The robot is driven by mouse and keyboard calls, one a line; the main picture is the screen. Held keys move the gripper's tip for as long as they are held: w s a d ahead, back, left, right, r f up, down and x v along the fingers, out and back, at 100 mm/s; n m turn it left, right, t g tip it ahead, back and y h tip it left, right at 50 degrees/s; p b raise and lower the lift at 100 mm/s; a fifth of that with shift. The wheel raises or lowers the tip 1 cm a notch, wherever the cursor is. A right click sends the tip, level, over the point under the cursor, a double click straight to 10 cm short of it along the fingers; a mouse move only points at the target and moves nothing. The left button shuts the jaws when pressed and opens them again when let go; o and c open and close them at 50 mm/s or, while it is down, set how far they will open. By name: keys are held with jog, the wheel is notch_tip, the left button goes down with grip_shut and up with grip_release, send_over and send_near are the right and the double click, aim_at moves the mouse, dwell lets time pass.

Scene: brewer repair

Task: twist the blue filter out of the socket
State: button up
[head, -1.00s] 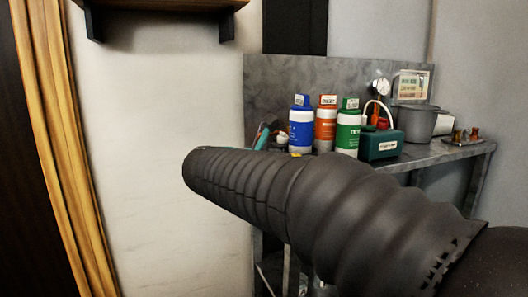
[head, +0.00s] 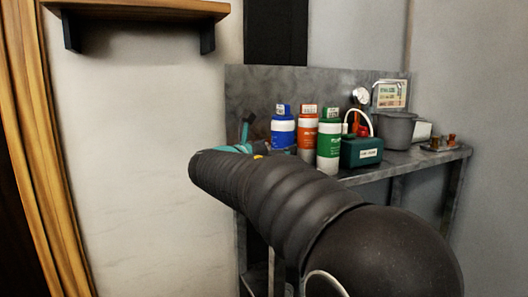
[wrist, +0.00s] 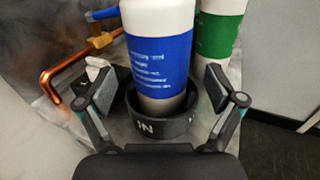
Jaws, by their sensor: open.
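The blue filter (head: 283,132) stands upright on the grey bench, left of the orange and green ones. In the wrist view the blue filter (wrist: 160,55) has a white top, a blue label and a metallic lower end sitting inside a black ring socket (wrist: 160,128) marked "IN". My gripper (wrist: 158,90) is open, with one finger pad on each side of the filter's lower part. A gap shows between each pad and the filter. In the head view my arm hides the socket and most of the gripper.
The green filter (wrist: 218,32) stands close behind the right finger. A copper pipe (wrist: 75,72) with a blue-handled valve runs at the left. The orange filter (head: 307,132), a dark green box (head: 361,152) and a grey pot (head: 397,130) stand farther right on the bench.

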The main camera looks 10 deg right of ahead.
aim_at(283, 144)
jog(key=shift+x, duration=1.65)
jog(key=c, duration=1.3)
jog(key=o, duration=0.6)
jog(key=c, duration=0.6)
jog(key=shift+o, duration=0.2)
jog(key=shift+p, duration=0.3)
jog(key=shift+w+r+p, duration=0.1)
jog(key=shift+p, duration=0.2)
